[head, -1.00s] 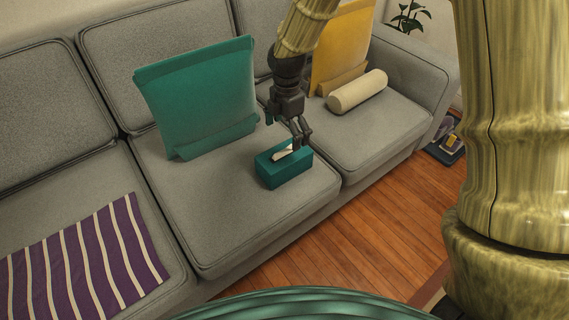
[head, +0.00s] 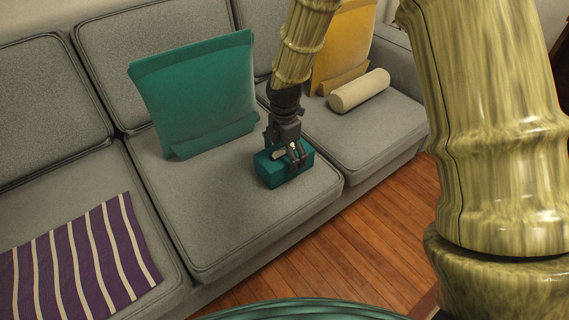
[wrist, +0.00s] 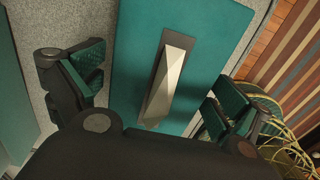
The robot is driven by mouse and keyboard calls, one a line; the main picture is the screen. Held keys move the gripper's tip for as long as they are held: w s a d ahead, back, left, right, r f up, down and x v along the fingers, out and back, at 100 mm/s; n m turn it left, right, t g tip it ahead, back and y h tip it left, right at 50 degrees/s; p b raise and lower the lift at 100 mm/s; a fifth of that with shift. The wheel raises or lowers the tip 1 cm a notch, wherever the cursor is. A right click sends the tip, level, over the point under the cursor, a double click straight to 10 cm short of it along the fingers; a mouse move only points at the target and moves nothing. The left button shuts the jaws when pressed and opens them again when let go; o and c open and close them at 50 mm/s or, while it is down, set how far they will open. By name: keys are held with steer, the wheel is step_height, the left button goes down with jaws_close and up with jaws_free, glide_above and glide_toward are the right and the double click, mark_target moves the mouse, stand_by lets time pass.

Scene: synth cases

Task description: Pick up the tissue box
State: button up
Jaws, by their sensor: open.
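The teal tissue box (head: 284,173) sits on the middle seat of the grey sofa, with a pale tissue sticking up from a dark slot in its top. In the wrist view the tissue box (wrist: 200,45) lies between the two fingers, its tissue (wrist: 165,88) near the middle. My gripper (head: 288,152) is open above and around the box, pointing down. In the wrist view my gripper (wrist: 160,100) has one finger pad on each side of the box; I cannot tell whether either touches it. The box's far side is hidden.
A teal cushion (head: 195,95) leans on the backrest close behind the box. A cream bolster (head: 358,90) and a yellow cushion (head: 340,45) are to the right. A purple striped cloth (head: 80,262) lies at left. The sofa seat (head: 215,225) before the box is clear.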

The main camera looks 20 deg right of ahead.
steer(key=shift+r, duration=0.1)
steer(key=c, duration=1)
steer(key=shift+c, duration=0.2)
steer(key=shift+r, duration=0.1)
